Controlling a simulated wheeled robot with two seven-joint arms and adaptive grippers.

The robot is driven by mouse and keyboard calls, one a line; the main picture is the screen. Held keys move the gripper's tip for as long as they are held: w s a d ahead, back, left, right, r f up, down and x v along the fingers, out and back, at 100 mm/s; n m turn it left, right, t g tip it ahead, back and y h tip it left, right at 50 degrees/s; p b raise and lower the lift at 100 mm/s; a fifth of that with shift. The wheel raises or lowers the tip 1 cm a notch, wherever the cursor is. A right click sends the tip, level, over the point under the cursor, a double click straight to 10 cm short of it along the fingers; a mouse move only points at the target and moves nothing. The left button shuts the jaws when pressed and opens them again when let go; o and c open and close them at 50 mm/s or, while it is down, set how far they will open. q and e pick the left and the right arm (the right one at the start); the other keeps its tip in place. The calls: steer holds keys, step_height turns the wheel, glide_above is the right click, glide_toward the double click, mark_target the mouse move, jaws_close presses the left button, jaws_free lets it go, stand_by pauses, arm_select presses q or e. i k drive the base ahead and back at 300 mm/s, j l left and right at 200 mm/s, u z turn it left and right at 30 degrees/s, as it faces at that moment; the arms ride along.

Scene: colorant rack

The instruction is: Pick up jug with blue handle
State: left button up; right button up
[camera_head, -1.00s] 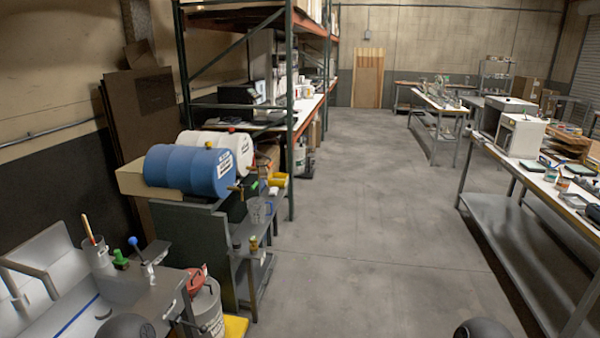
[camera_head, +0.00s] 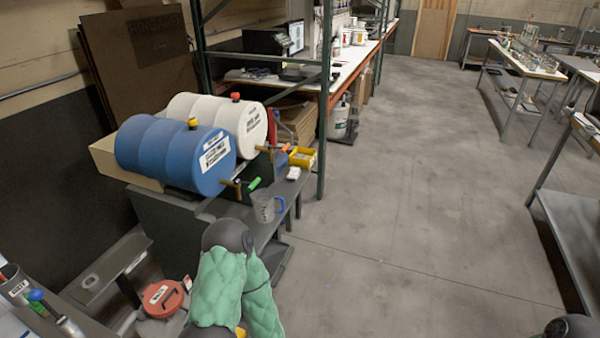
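The clear jug (camera_head: 264,208) with a blue handle stands upright on the dark metal bench (camera_head: 236,212), below the drum taps. Its blue handle (camera_head: 280,205) is on its right side. My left arm, in a green sleeve, comes up from the bottom, with its dark joint just left of and in front of the jug in the picture. My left gripper is not in view. Only a dark rounded part of my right arm shows at the bottom right, and my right gripper is not in view. Nothing is touching the jug that I can see.
A blue drum (camera_head: 165,158) and a white drum (camera_head: 225,116) lie on the stand behind the bench. A yellow bin (camera_head: 303,157) is behind the jug. A red-lidded bucket (camera_head: 164,298) is at the lower left. A rack post (camera_head: 324,110) rises behind. The floor (camera_head: 420,220) to the right is clear.

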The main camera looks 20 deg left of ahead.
mark_target(262, 200)
steer(key=i+l+u, duration=0.1)
steer(key=i+u, duration=0.35)
steer(key=i+l+u, duration=0.3)
steer(key=i+u, duration=0.15)
steer(key=i+l+u, duration=0.5)
steer(key=j, duration=0.1)
